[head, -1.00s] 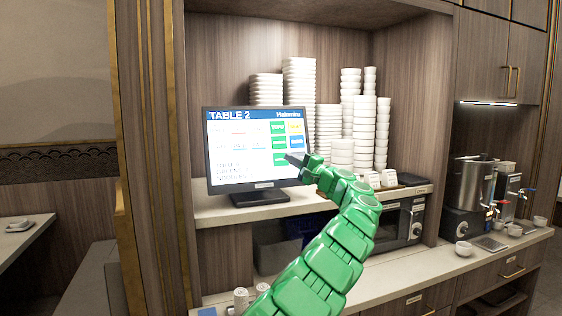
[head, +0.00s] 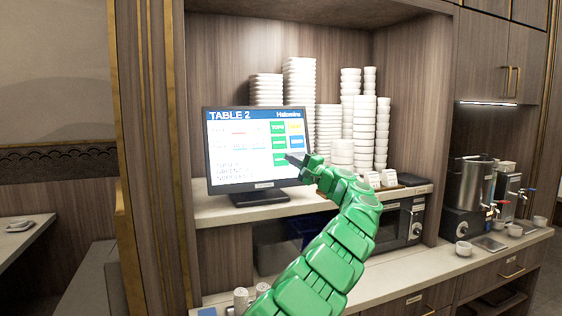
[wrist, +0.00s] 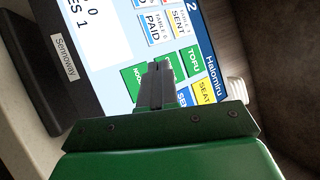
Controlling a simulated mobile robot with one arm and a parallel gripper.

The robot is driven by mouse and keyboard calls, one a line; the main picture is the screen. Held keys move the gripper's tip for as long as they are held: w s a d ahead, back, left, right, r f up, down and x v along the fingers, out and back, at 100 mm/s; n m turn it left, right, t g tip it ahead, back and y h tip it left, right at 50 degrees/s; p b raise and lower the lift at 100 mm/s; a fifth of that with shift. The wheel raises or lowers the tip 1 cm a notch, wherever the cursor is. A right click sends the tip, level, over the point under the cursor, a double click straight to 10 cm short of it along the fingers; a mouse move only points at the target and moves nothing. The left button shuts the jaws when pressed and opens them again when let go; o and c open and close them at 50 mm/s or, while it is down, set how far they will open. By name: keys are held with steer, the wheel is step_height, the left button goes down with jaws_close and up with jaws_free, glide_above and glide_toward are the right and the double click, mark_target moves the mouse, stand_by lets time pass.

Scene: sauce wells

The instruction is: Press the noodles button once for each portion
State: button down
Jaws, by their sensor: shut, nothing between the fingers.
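The order screen (head: 255,150) stands on the counter shelf and reads TABLE 2. It has a column of green buttons on its right half. The TOFU button (wrist: 194,63) is at the top of the column. My gripper (head: 288,157) is shut and empty, its tips in front of the screen near the lower green buttons. It also shows in the wrist view (wrist: 157,68). Whether the tips touch the glass cannot be told.
Stacks of white bowls (head: 300,80) stand behind and right of the screen. A microwave (head: 405,220) sits below the shelf, and metal urns (head: 470,185) stand at the right. Screen list text ends in "ES 1" in the wrist view.

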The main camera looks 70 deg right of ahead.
mark_target(276, 155)
steer(key=shift+s+a+r, duration=0.3)
steer(key=shift+s+a, duration=0.35)
steer(key=shift+s+a+r, duration=0.25)
steer(key=shift+s+a, duration=0.35)
steer(key=shift+s, duration=0.05)
steer(key=w+d+f, duration=0.2)
steer(key=w+d, duration=0.4)
steer(key=shift+f, duration=0.3)
stand_by(0.3)
steer(key=shift+w, duration=0.1)
stand_by(2.1)
steer(key=shift+w+d+f, duration=0.15)
steer(key=shift+w+d, duration=0.05)
steer(key=shift+d, duration=0.05)
